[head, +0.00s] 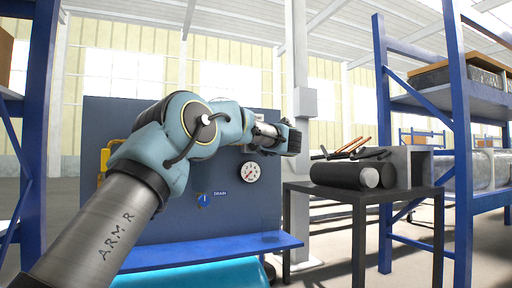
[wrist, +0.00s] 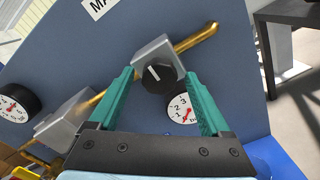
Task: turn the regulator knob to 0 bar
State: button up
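The black regulator knob (wrist: 158,79) with a white pointer line sits on a silver regulator block (wrist: 154,54) in the wrist view. The white line points up and slightly left in that picture. A white gauge (wrist: 181,108) with a red needle is just below the knob, partly covered by a finger. My gripper (wrist: 160,76) is open, its green fingers on either side of the knob. Gaps show between fingers and knob; I cannot tell the depth. In the head view my gripper (head: 291,138) is in front of the panel's upper right, and my arm hides the knob.
The blue panel (head: 130,228) also carries a white gauge (head: 250,172) and a blue drain knob (head: 204,200). A brass pipe (wrist: 197,38) leaves the regulator block. Another silver block (wrist: 62,122) and gauge (wrist: 14,104) are left. A dark table (head: 335,190) with cylinders stands right.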

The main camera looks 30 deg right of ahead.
jog(key=s+a, duration=0.1)
jog(key=s, duration=0.9)
jog(key=shift+s+a, duration=0.2)
jog(key=shift+s, duration=0.2)
